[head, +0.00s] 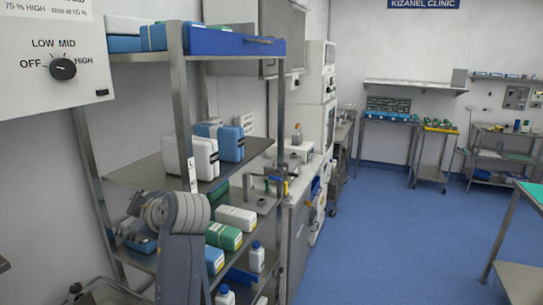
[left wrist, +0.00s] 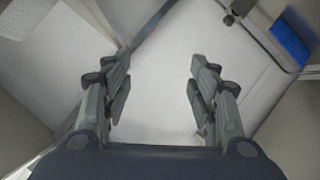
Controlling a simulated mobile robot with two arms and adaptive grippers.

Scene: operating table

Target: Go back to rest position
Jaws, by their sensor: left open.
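My left gripper (left wrist: 158,80) shows in the left wrist view with its two fingers spread apart and nothing between them. Behind the fingers is a plain pale surface, and I cannot tell how far off it is. In the head view a grey link of my left arm (head: 183,265) rises at the lower left, in front of the metal shelf rack (head: 180,110). My right gripper is in neither view.
The rack holds white and blue packs (head: 217,142), a green-and-white box (head: 223,236) and white bottles (head: 257,257), close to my arm. A white control panel (head: 52,50) hangs at the upper left. A table (head: 515,235) stands at the right. The blue floor (head: 385,235) between is clear.

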